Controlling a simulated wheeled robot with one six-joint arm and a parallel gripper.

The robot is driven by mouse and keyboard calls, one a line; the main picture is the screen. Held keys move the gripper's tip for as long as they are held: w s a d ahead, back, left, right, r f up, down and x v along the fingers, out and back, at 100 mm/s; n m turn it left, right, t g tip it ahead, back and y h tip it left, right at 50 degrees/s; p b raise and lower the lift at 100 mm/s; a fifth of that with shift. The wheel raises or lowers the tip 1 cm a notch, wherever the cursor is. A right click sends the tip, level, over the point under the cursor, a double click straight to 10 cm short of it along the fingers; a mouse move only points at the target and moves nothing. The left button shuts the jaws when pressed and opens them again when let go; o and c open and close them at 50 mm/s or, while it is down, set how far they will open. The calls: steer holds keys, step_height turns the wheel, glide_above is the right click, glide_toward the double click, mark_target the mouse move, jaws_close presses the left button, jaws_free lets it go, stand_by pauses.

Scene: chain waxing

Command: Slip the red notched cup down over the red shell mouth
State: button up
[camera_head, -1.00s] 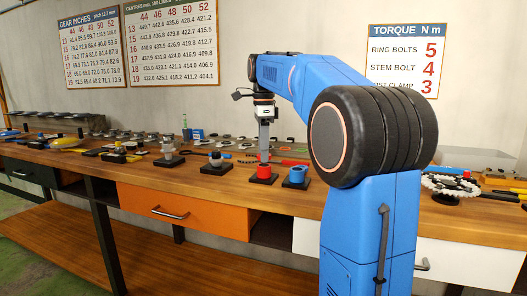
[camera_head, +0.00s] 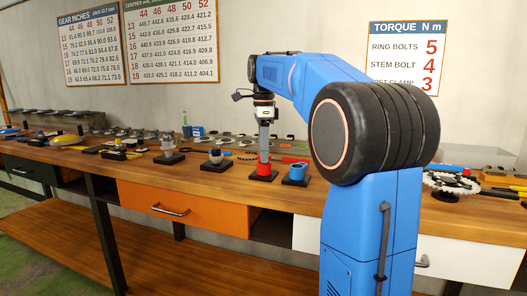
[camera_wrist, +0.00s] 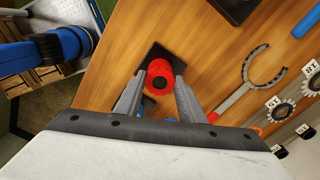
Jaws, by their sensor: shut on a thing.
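The red notched cup (camera_wrist: 158,69) is between my fingertips in the wrist view, round with a dark hole in its middle. My gripper (camera_wrist: 161,82) is shut on it. In the head view my gripper (camera_head: 264,150) points straight down over a red piece (camera_head: 265,169) on a black square base (camera_head: 262,178). The red shell mouth is hidden or merges with the cup in the same red, so I cannot tell them apart or how far the cup is over it. The black base also shows behind the cup in the wrist view (camera_wrist: 151,53).
A blue cup-like piece (camera_head: 297,173) on its own black base stands close on the right. A silver piece (camera_head: 216,157) on a black base stands to the left. A red-handled open-ended tool (camera_wrist: 237,96) lies nearby. Chainrings (camera_head: 452,185) lie at the right.

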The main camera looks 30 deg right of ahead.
steer(key=o, duration=1.1)
step_height(320, 180, up, 12)
stand_by(0.5)
steer(key=s+a+f+n+t, duration=0.2)
steer(key=s+a+f+n, duration=0.8)
steer(key=s+f+n, duration=0.3)
steer(key=s+a+f+n+t, duration=0.1)
steer(key=s+a+f+n, duration=0.1)
steer(key=s+f, duration=0.3)
steer(key=s+a+f+n+t, duration=0.1)
steer(key=s+f+n, duration=0.3)
steer(key=f, duration=0.7)
steer(key=s+a+f+n, duration=0.2)
steer(key=s+f+n, duration=0.2)
steer(key=s+f, duration=0.4)
steer(key=shift+s+a+t, duration=0.1)
steer(key=shift+a+t, duration=0.25)
steer(key=shift+t, duration=0.05)
